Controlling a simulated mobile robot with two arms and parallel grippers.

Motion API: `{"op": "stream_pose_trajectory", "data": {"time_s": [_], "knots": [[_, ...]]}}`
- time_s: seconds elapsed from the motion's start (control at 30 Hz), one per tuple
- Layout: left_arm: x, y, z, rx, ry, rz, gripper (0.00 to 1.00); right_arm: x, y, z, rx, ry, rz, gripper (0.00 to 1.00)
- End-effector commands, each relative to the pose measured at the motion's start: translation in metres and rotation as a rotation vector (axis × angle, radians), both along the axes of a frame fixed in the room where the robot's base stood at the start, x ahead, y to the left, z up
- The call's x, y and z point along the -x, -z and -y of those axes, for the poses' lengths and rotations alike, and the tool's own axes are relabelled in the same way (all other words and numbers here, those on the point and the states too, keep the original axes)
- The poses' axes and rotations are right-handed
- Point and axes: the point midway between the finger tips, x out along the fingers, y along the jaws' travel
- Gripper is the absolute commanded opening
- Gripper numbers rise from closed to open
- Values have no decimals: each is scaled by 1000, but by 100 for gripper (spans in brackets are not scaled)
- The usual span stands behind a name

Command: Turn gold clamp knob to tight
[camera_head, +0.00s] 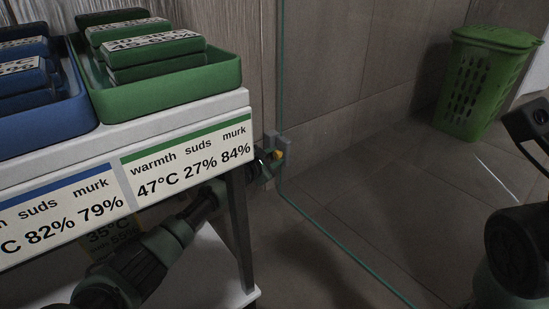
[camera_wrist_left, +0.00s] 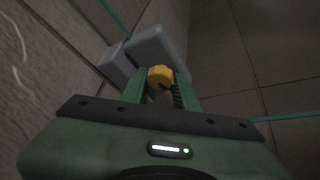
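The gold clamp knob (camera_head: 279,154) sits on a grey clamp (camera_head: 271,142) low by the tiled wall, just past the right end of the white cart. In the left wrist view the gold knob (camera_wrist_left: 159,75) lies between the fingertips, with the grey clamp body (camera_wrist_left: 150,52) behind it. My left gripper (camera_head: 269,160) reaches under the cart's shelf to the clamp. Its green fingers (camera_wrist_left: 159,84) flank the knob and appear to touch it on both sides. Any mark of the knob's turn is not readable. My right gripper does not show.
The white cart (camera_head: 180,112) carries a green tray (camera_head: 170,92) and a blue tray (camera_head: 60,122) above my left arm. A teal line (camera_head: 345,246) runs down the wall and across the floor. A green basket (camera_head: 477,85) stands far right; the floor between is open.

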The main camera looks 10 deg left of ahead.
Motion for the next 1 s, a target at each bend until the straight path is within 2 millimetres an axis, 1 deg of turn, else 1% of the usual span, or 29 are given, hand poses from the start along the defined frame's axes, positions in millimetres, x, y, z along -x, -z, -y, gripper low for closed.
{"op": "stream_pose_trajectory", "data": {"time_s": [0.17,0.37,0.5,0.6,0.73,1.0], "knots": [[0,0,0,-2,0,3,0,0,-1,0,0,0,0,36],[0,-2,0,-39,-1,33,0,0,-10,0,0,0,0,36],[1,-1,1,-101,-1,79,0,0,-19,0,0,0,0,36],[1,0,1,-158,-2,125,0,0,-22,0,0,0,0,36],[1,3,1,-238,-2,188,0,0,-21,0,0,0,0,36],[1,5,1,-384,0,302,0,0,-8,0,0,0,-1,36]]}}
